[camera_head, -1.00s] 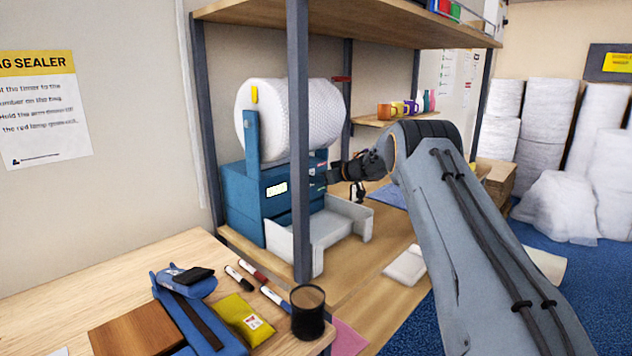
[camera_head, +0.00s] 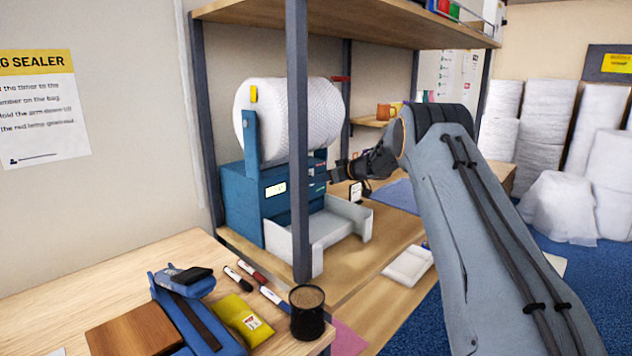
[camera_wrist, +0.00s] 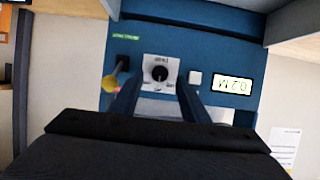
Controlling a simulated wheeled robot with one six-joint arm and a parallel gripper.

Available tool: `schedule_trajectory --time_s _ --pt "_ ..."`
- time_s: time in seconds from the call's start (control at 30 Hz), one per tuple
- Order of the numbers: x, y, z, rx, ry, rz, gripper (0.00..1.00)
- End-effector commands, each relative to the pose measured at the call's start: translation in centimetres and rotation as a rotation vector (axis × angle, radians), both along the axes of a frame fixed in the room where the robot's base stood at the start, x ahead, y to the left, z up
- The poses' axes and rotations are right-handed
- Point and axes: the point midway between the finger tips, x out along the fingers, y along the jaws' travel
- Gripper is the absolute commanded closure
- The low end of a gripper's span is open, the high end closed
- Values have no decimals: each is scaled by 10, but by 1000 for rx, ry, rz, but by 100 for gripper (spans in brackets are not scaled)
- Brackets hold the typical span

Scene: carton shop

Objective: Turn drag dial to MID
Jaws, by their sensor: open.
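The drag dial (camera_wrist: 159,73) is a black round knob on a white plate with small lettering, set in the blue panel of the machine. The lettering and the dial's exact setting are too small to read. My gripper (camera_wrist: 157,92) is open in the wrist view, its two blue fingers pointing at the panel on either side of the dial plate. I cannot tell whether they touch the dial. In the head view my gripper (camera_head: 333,174) is beside the right side of the blue machine (camera_head: 240,205), and the dial is hidden there.
Near the dial are a white button (camera_wrist: 195,78), a lit display (camera_wrist: 231,85) with upside-down characters, and a yellow round part (camera_wrist: 110,83). A grey shelf post (camera_head: 299,140) stands in front of the machine. A white tray (camera_head: 340,222) sits below.

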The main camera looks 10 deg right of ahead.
Motion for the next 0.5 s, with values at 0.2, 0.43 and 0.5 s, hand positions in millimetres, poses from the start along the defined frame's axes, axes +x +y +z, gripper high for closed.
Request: schedule_trajectory --time_s 0.2,0.43,0.5 --pt "-23 -18 12 0 0 -1 58" --pt "-37 -26 19 0 0 1 58" --pt "-39 -27 19 0 0 1 58"
